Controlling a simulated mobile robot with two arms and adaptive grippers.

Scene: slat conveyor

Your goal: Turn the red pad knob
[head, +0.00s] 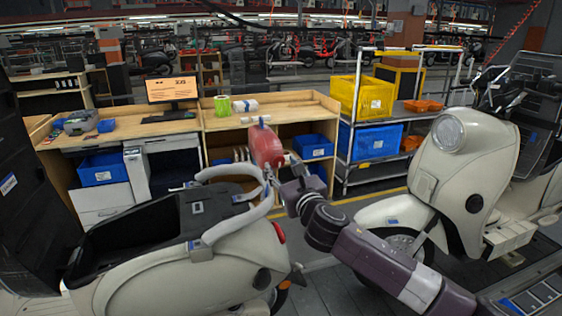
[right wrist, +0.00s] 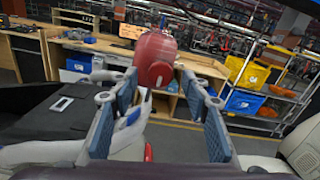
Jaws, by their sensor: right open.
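A red rounded pad (head: 267,146) stands at the rear of the cream scooter body (head: 190,262), above its pale grab rail (head: 232,218). I cannot make out a separate knob on it. My right gripper (head: 272,174) reaches in from the lower right and is just below the red pad. In the right wrist view, my right gripper (right wrist: 158,88) is open, its two blue-grey fingers apart. The red pad (right wrist: 156,58) shows between and beyond the fingertips; I cannot tell whether they touch it. My left gripper is not in view.
A second cream scooter (head: 470,165) stands at the right. Behind are a wooden workbench (head: 220,120) with a monitor (head: 172,89) and a rack with a yellow bin (head: 362,97) and a blue bin (head: 372,140). Open floor lies between the scooters and the bench.

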